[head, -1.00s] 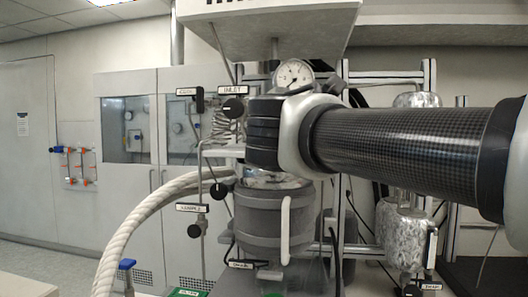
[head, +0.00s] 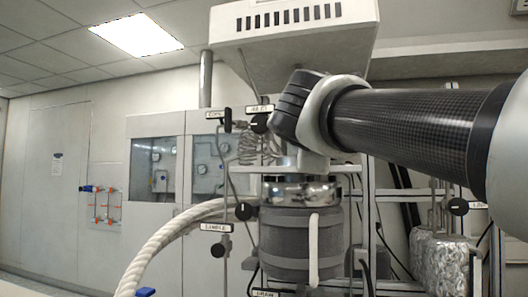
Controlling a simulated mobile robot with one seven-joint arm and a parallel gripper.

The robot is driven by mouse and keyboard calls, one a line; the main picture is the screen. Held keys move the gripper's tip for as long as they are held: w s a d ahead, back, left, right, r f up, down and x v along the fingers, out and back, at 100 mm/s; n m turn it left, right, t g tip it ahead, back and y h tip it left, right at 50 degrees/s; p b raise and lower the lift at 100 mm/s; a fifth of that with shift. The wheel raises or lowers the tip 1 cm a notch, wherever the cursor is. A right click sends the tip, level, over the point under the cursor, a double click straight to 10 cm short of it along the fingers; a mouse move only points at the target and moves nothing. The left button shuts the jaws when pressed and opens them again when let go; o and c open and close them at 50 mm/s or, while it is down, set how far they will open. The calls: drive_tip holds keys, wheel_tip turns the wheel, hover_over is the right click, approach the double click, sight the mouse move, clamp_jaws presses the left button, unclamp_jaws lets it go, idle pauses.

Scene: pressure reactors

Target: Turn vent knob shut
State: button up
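The pressure reactor is a grey jacketed vessel (head: 285,240) with a shiny metal head (head: 300,190). Several black knobs sit around it. One is the inlet knob (head: 260,124), under a small label. A black handle (head: 228,121) stands beside another label (head: 217,115) at the upper left, too small to read surely. A sample knob (head: 220,250) is lower left, and an unlabelled-looking knob (head: 243,211) is above it. I cannot tell which knob is the vent. My arm crosses from the right in front of the reactor top; my gripper is not visible.
A thick white hose (head: 170,243) curves off the left side. A white hood (head: 295,35) hangs above. Another black knob (head: 458,207) with a label stands at right, above a foil-wrapped vessel (head: 440,262). Metal frame posts stand behind my arm. A cabinet (head: 155,170) is farther back.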

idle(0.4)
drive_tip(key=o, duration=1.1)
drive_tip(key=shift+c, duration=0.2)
